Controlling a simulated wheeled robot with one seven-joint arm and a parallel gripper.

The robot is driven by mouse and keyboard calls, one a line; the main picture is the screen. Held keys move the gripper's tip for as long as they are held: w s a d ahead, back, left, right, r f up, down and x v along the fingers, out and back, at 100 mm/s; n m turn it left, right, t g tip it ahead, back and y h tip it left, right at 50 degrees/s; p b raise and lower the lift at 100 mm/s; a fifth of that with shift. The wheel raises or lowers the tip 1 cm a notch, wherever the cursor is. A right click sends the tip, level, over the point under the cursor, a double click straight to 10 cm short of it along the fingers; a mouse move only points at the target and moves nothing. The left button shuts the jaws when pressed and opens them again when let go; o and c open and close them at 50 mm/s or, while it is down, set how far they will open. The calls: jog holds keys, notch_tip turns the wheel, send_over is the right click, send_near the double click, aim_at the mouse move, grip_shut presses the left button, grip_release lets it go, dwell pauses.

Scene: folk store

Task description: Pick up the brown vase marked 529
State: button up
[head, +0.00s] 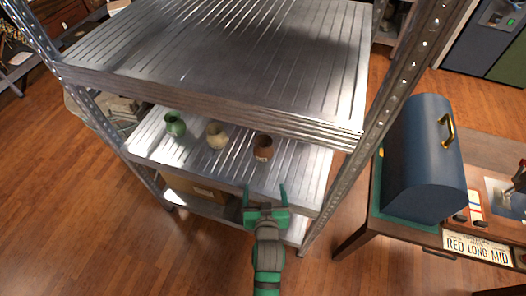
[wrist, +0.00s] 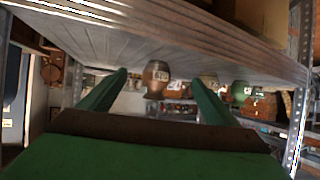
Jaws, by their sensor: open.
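The brown vase (head: 263,147) stands upright at the right end of a row of three small vases on the middle metal shelf (head: 300,165). It carries a pale label, too small to read surely. My gripper (head: 265,190) is open and empty in front of the shelf's near edge, below the brown vase in the head view and apart from it. In the wrist view, which looks upside down, the brown vase (wrist: 157,75) shows between my green fingers (wrist: 160,82), some way beyond their tips.
A cream vase (head: 217,136) and a green vase (head: 175,124) stand left of the brown one. The upper shelf (head: 220,60) overhangs them. A metal post (head: 385,100) rises at right, beside a table with a blue box (head: 420,160). A cardboard box (head: 195,188) sits below.

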send_near(264, 156)
jog(key=w, duration=0.1)
jog(key=shift+n+g, duration=0.3)
jog(key=x, duration=0.5)
jog(key=shift+w+d+r, duration=0.1)
jog(key=shift+r, duration=0.15)
jog(key=shift+w+f, duration=0.3)
jog(key=shift+w, duration=0.1)
jog(key=x, duration=0.3)
jog(key=shift+w+f, duration=0.25)
jog(key=shift+w, duration=0.05)
jog(key=shift+w+f, duration=0.35)
jog(key=shift+w, duration=0.2)
jog(key=shift+c, duration=0.2)
jog(key=c, duration=1.3)
jog(key=shift+o, duration=0.2)
jog(key=shift+r, duration=0.15)
